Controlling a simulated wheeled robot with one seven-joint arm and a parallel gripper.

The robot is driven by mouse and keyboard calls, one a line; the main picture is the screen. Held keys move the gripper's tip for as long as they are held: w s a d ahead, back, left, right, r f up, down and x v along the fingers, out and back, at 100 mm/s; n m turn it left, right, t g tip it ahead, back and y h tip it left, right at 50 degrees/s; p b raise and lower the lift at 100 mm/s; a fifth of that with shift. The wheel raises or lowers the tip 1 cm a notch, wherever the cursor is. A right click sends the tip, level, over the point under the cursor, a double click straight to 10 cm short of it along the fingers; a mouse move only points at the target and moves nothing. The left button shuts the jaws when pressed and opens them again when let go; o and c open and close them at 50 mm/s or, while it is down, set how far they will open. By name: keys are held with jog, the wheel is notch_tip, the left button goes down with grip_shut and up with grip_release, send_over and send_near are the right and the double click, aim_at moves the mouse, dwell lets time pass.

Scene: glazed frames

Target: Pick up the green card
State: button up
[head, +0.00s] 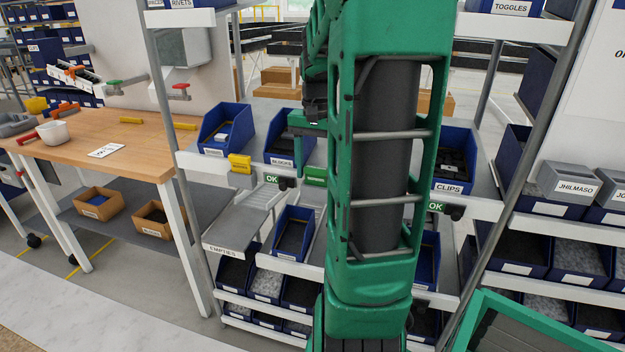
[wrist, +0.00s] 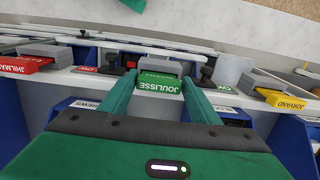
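The green card (wrist: 159,84), marked JOULISSE, sits at the front edge of a white shelf, under a grey holder, in the wrist view. In the head view the green card (head: 315,178) shows just left of my arm, partly hidden by it. My gripper (wrist: 159,78) is open, with one green finger on each side of the card. I see no clear contact between fingers and card. In the head view my gripper is mostly hidden by my arm.
A yellow card (wrist: 282,99) and a red card (wrist: 24,65) flank it on the shelf. Black knobs (wrist: 128,83) stand close by. Blue bins (head: 224,128) line the rack. A wooden workbench (head: 130,140) is at left.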

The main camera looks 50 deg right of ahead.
jog(key=c, duration=0.6)
jog(key=shift+o, duration=0.2)
jog(key=shift+r, duration=0.8)
notch_tip(320, 180, up, 3)
jog(key=shift+f, duration=0.15)
jog(key=a+r, duration=0.6)
jog(key=a, duration=0.5)
jog(key=shift+a+r, duration=0.35)
